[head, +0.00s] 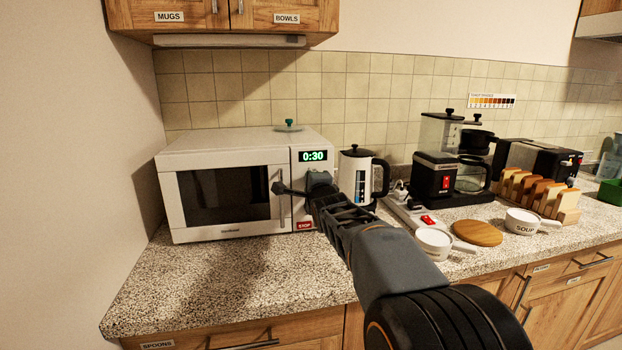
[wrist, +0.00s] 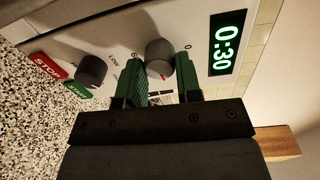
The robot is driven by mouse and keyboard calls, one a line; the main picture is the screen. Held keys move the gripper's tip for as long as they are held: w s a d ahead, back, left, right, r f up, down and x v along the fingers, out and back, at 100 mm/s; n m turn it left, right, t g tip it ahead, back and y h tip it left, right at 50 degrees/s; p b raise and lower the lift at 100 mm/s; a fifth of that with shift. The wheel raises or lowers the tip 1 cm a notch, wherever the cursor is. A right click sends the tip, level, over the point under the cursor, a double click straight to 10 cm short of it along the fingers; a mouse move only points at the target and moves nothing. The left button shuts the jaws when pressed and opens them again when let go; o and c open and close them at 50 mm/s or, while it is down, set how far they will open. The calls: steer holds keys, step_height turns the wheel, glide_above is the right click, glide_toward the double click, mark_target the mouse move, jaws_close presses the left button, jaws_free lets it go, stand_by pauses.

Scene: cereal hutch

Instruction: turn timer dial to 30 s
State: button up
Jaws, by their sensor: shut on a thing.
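The white microwave (head: 225,145) stands on the counter at the left, its door closed. Its green display (head: 313,156) reads 0:30, and the display also shows large in the wrist view (wrist: 228,43). The grey timer dial (wrist: 160,58) has a red pointer mark and sits between my two green finger pads in the wrist view. My gripper (wrist: 160,72) is shut on the dial. In the head view my gripper (head: 306,184) is at the control panel and hides the dial there.
A second dark dial (wrist: 91,70), a red STOP button (wrist: 47,66) and a green button (wrist: 78,89) are close by on the panel. A kettle (head: 357,172) stands just right of the microwave. The counter front is clear at left.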

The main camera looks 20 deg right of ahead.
steer(key=shift+r+m+p, duration=0.1)
steer(key=shift+m+p, duration=0.3)
steer(key=shift+m, duration=0.1)
stand_by(0.3)
steer(key=o, duration=0.9)
steer(key=shift+s, duration=0.1)
steer(key=p+v, duration=0.1)
steer(key=v, duration=1.2)
steer(key=shift+s, duration=0.3)
